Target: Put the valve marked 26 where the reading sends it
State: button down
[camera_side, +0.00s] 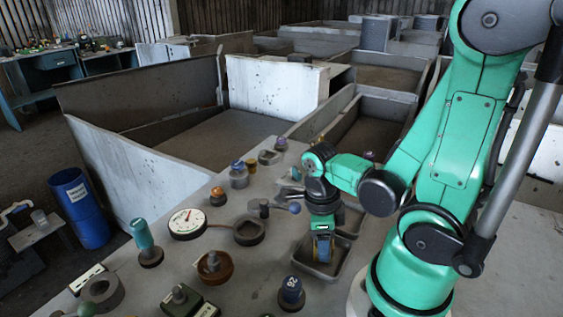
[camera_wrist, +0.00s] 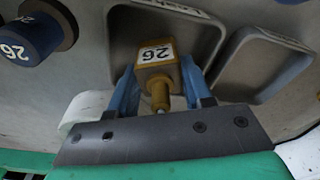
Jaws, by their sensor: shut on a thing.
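A yellow valve with a square body and a white label reading 26 (camera_wrist: 157,57) is between the two blue fingers of my gripper (camera_wrist: 162,84) in the wrist view. My gripper is shut on it. In the side view my gripper (camera_side: 322,246) points down over a grey tray (camera_side: 312,266), and the valve is mostly hidden by the fingers. The wrist view shows the tray (camera_wrist: 121,40) behind the valve; I cannot tell whether they touch. A round white gauge (camera_side: 187,224) with a red needle stands on the bench; its value is too small to read.
A second tray (camera_wrist: 303,62) lies beside the first. A dark blue part also marked 26 (camera_wrist: 35,38) stands near the trays, and it shows in the side view (camera_side: 291,291). Several knobs, a brown bowl (camera_side: 214,268) and a teal handle (camera_side: 143,236) crowd the bench's left.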

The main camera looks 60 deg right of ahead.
jog(key=shift+c, duration=1.8)
grip_release()
jog(key=shift+r, duration=0.1)
jog(key=shift+w+r, duration=0.65)
jog(key=shift+r, duration=5.1)
jog(key=w+a+n+t, duration=0.2)
jog(key=w+n+t, duration=0.2)
jog(key=n, duration=1.1)
jog(key=w+a+n+t, duration=0.3)
jog(key=w+n, duration=0.3)
jog(key=n, duration=1)
jog(key=shift+w+t+y, duration=0.15)
jog(key=shift+t+y, duration=0.15)
jog(key=shift+t, duration=0.4)
